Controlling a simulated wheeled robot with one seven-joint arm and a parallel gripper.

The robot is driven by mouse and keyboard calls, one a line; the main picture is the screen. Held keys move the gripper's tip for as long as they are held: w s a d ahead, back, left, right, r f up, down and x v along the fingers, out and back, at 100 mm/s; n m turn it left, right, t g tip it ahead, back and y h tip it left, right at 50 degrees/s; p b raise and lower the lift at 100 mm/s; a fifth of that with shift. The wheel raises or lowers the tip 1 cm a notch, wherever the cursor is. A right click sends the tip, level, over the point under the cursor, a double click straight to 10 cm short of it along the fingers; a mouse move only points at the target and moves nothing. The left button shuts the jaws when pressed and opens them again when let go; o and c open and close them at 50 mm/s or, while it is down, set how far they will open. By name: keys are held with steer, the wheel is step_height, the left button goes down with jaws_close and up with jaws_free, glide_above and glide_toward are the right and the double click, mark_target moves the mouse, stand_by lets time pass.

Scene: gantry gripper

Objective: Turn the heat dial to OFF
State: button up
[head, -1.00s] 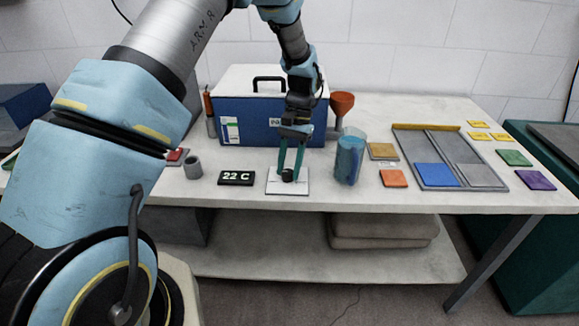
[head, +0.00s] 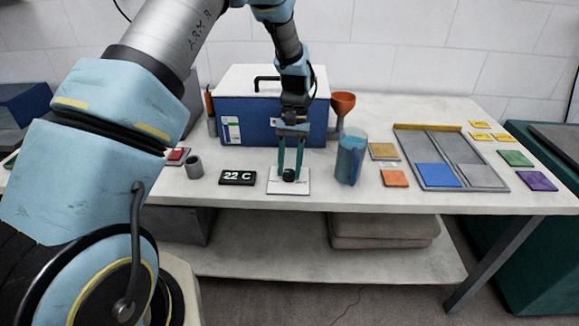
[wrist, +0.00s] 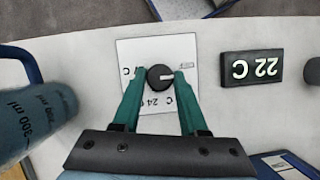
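The heat dial (head: 288,174) is a small black round knob on a white square plate (head: 274,186) near the table's front edge. In the wrist view the dial (wrist: 160,78) carries a white pointer line directed to the right, with printed labels around it that are partly covered by the fingers. My gripper (head: 290,176) reaches down over the plate with two teal fingers. In the wrist view my gripper (wrist: 161,76) has one finger on each side of the dial, and both appear to touch it. A black display (head: 237,178) left of the plate reads 22 C.
A blue clear pitcher (head: 350,158) stands close right of the plate. A blue cooler (head: 245,120) and an orange funnel (head: 342,103) are behind. A grey cup (head: 194,168) is left of the display. Coloured tiles and a divided tray (head: 482,187) lie at right.

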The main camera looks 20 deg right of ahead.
steer(key=o, duration=0.5)
steer(key=b+v, duration=0.2)
steer(key=v, duration=0.9)
steer(key=shift+f, duration=0.1)
steer(key=a+r+n+t+h, duration=0.2)
steer(key=a+n, duration=0.1)
steer(key=a, duration=1.7)
steer(key=s+a+n+t, duration=0.1)
steer(key=s+a, duration=0.1)
steer(key=a, duration=0.2)
steer(key=s+a+n+t, duration=0.1)
steer(key=s+a, duration=0.2)
steer(key=a, duration=0.1)
steer(key=s+a+t, duration=0.1)
steer(key=s+a, duration=0.2)
steer(key=a, duration=0.2)
steer(key=shift+f+n+h, duration=0.1)
steer(key=shift+n+h, duration=0.3)
